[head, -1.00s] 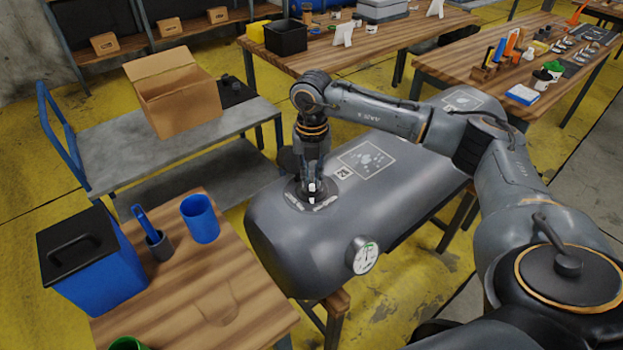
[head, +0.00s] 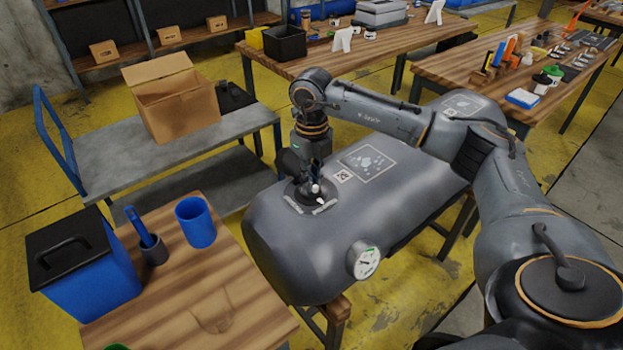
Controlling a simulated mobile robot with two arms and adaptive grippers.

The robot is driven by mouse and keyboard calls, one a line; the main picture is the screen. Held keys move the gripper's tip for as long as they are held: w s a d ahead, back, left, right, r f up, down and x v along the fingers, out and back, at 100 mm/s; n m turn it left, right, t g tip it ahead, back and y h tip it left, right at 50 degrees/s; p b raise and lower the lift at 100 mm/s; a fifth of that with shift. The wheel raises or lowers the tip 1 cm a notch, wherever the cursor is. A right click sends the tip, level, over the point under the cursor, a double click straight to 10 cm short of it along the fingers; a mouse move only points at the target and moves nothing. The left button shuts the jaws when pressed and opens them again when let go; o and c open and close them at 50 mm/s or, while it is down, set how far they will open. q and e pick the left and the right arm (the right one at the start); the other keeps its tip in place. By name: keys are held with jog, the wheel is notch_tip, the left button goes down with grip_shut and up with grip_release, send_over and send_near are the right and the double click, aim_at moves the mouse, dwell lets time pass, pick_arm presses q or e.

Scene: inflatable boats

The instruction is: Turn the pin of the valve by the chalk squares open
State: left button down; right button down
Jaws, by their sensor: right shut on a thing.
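A grey inflatable tube (head: 310,255) lies on a wooden stand. A dark round valve (head: 298,203) sits on its top near the left end. A patch marked with pale chalk shapes (head: 367,162) is to the right of the valve, with a small marked square (head: 342,176) between them. My right gripper (head: 314,188) points down onto the valve, shut on the pin in its middle. The pin is mostly hidden by the fingers; a small white tip shows there. My left gripper is not in view.
A round gauge (head: 366,261) is on the tube's near side. A wooden table (head: 240,320) with a blue bin (head: 75,265) and blue cup (head: 196,222) stands at the left front. A grey cart (head: 110,165) carries an open cardboard box (head: 172,105). Workbenches stand behind.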

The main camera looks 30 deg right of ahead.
dwell(0.5)
jog(key=c, duration=1.4)
grip_release()
notch_tip(320, 180, up, 12)
jog(key=shift+s, duration=0.1)
